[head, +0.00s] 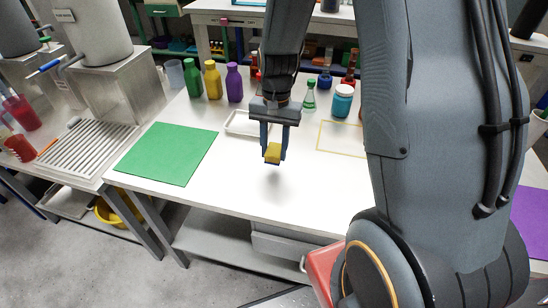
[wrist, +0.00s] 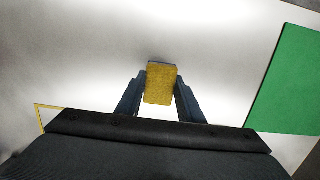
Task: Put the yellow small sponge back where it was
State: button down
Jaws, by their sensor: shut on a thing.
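The small yellow sponge (head: 272,153) is held between the fingers of my gripper (head: 273,148), above the white table (head: 230,205). A soft shadow lies on the table below it. In the wrist view the sponge (wrist: 161,84) sits between the two dark fingertips of my gripper (wrist: 161,92), with plain white table around it. A green mat (head: 167,153) lies on the table to the left. A yellow-outlined rectangle (head: 318,136) is marked on the table to the right, partly hidden by my arm.
A white tray (head: 240,122) lies behind my gripper. Green, yellow and purple bottles (head: 234,84) stand at the back left. A green flask (head: 309,96) and a teal jar (head: 342,101) stand behind the outline. The table front is clear.

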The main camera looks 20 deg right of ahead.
aim_at(274, 159)
jog(key=shift+f+p, duration=0.3)
jog(key=shift+f, duration=1.7)
jog(key=shift+f, duration=0.15)
jog(key=c, duration=1.2)
grip_release()
jog(key=r, duration=0.4)
jog(key=r+b, duration=0.1)
jog(key=r, duration=0.3)
jog(key=w+r+b, duration=0.1)
jog(key=r, duration=0.3)
jog(key=shift+d, duration=0.4)
jog(key=s+n+t, duration=0.2)
jog(key=s+n, duration=0.5)
jog(key=s, duration=0.5)
jog(key=shift+a+f+h, duration=0.4)
jog(key=shift+f, duration=0.05)
